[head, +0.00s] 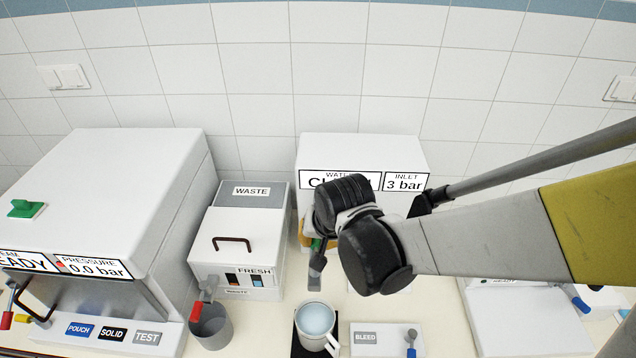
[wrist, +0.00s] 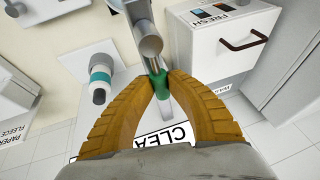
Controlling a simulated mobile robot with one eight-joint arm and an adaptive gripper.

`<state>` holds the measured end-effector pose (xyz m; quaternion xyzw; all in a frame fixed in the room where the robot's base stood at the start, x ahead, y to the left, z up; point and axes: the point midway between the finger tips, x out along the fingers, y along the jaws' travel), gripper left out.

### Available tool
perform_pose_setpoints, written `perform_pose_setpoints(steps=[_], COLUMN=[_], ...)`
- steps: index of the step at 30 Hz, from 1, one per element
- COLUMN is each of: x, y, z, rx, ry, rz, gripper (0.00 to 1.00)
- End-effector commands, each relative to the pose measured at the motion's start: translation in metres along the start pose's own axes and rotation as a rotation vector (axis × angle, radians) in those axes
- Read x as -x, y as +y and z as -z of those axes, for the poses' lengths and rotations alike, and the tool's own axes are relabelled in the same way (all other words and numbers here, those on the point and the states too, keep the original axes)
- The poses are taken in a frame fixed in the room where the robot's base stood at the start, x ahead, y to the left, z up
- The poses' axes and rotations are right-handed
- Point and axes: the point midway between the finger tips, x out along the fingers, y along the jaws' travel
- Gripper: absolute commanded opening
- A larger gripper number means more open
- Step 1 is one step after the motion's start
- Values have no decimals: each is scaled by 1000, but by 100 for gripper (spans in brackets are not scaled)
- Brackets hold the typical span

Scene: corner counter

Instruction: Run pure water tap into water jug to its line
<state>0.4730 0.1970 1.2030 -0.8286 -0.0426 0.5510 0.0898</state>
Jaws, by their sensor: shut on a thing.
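The white water unit (head: 300,205) stands against the wall, its label partly hidden by my arm, with "INLET 3 bar" beside it. Its grey tap (head: 315,270) points down at the front. My gripper (wrist: 161,82) has its yellow fingers closed on the tap's green lever (wrist: 160,90); in the head view my arm hides most of this. The white water jug (head: 333,341) stands upright below the tap. Pale blue shows inside it; I cannot make out its line or a stream. In the wrist view the grey tap (wrist: 150,45) blocks the area below.
A white box marked FRESH and WASTE (head: 235,225) stands to the left, with a grey cup (head: 212,328) in front. A BLEED plate (head: 375,340) with a blue-tipped lever lies right of the jug. A large white machine (head: 120,185) fills the far left.

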Motion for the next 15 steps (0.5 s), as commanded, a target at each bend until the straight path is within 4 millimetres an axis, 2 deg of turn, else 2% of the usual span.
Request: perform_pose_setpoints(steps=[10, 15], x=[1, 3], y=[12, 14], z=[-2, -2], rx=[-178, -212], ry=[36, 44], rz=[-75, -89], gripper=[0, 0])
